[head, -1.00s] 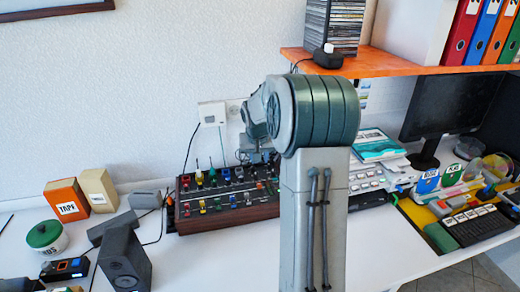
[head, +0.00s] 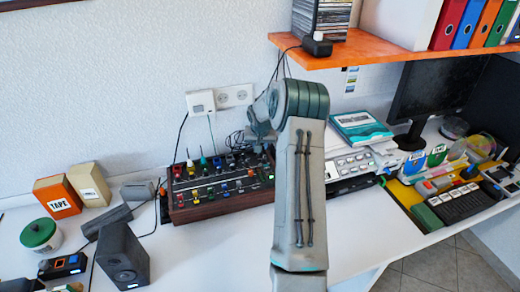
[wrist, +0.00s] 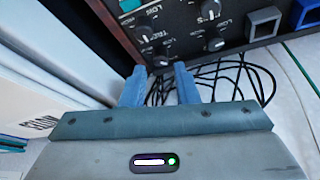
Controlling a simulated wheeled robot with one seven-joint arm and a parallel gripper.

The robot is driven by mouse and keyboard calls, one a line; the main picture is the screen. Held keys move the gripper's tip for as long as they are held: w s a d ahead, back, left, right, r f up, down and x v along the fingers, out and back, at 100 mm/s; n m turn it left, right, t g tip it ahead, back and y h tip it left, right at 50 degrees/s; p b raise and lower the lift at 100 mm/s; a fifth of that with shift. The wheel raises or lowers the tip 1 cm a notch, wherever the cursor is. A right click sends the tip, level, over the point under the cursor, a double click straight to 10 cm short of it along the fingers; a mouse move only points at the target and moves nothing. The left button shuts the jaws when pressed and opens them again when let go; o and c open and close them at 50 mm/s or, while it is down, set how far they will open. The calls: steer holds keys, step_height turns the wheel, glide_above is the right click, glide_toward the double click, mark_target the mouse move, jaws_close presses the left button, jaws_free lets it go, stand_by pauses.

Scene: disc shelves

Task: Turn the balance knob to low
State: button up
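The mixer (head: 222,192) is a dark console with a wood-brown front and several coloured knobs, against the wall in the head view. In the wrist view, its dark panel (wrist: 185,20) crosses the top, with several black knobs and white lettering that includes LOW. I cannot tell which knob is the balance knob. My gripper (wrist: 160,74) is open, with its two blue fingers apart and nothing held between them.
Loose black cables (wrist: 225,78) lie below the panel in the wrist view. A pale box-like thing (wrist: 40,75) stands close to the left of the fingers. A dark speaker (head: 124,255) and a TAPE box (head: 58,197) are left of the mixer. An orange shelf (head: 385,47) overhangs at upper right.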

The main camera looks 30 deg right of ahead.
mark_target(261, 156)
steer(key=shift+x, duration=2.05)
jaws_close()
steer(key=shift+s+n, duration=0.1)
steer(key=shift+n, duration=0.2)
steer(key=shift+d+n+y+p, duration=0.15)
steer(key=shift+n+y+p, duration=0.15)
steer(key=shift+n, duration=0.2)
steer(key=shift+d+n+t+y, duration=0.15)
steer(key=shift+n+y, duration=0.25)
steer(key=shift+n, duration=0.7)
steer(key=shift+n+t+y, duration=0.15)
steer(key=shift+n+y, duration=0.25)
steer(key=shift+n, duration=0.7)
steer(key=shift+r, duration=0.1)
